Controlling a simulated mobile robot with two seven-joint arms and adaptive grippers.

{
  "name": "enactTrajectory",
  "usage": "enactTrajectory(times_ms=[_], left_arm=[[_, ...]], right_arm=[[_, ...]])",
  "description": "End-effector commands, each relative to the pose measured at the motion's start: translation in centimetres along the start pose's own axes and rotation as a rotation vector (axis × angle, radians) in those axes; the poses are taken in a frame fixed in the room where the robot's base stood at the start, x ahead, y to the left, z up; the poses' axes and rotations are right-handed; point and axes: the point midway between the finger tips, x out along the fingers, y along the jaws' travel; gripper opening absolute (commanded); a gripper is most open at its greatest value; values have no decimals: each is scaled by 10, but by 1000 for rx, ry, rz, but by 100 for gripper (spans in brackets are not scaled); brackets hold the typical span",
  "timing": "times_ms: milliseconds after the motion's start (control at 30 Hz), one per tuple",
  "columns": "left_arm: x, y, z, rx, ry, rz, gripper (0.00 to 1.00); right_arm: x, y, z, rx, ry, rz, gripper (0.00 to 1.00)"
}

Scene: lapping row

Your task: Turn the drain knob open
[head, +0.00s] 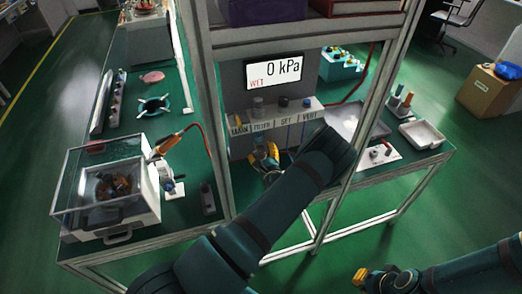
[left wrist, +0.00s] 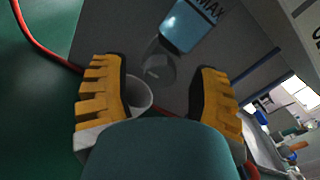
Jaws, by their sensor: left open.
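My left gripper (head: 265,158) reaches in under the labelled valve strip (head: 277,118), in the lower bay of the metal frame. In the left wrist view its yellow fingers (left wrist: 160,85) are apart with nothing clamped between them. Ahead of them is a blue bowl (left wrist: 188,26) marked MAX, with a clear tapered piece (left wrist: 156,60) below it. A pale round cup-like part (left wrist: 139,95) shows beside the left-hand finger. I cannot tell which part is the drain knob. My right gripper (head: 362,276) is low at the bottom right, away from the bench; its jaw state is unclear.
The display (head: 273,72) reads 0 kPa and WET. Frame posts (head: 213,120) flank the bay. A clear-lidded box (head: 105,190) stands on the left bench. A pale tray (head: 421,134) lies at right. A red hose (left wrist: 40,45) runs close to the fingers.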

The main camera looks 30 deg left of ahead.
Motion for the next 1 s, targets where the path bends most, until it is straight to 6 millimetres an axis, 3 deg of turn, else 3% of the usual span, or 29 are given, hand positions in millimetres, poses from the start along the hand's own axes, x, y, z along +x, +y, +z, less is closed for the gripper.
enactTrajectory(times_ms=[300,500,700,1000], left_arm=[[-64,-1,0,1,3,-1,61],[-95,-1,0,1,2,-2,61],[-108,0,0,0,0,0,61],[-108,0,0,0,0,0,61]], right_arm=[[0,0,0,0,0,0,0],[0,0,0,0,0,0,0],[0,0,0,0,0,0,0],[0,0,0,0,0,0,0]])
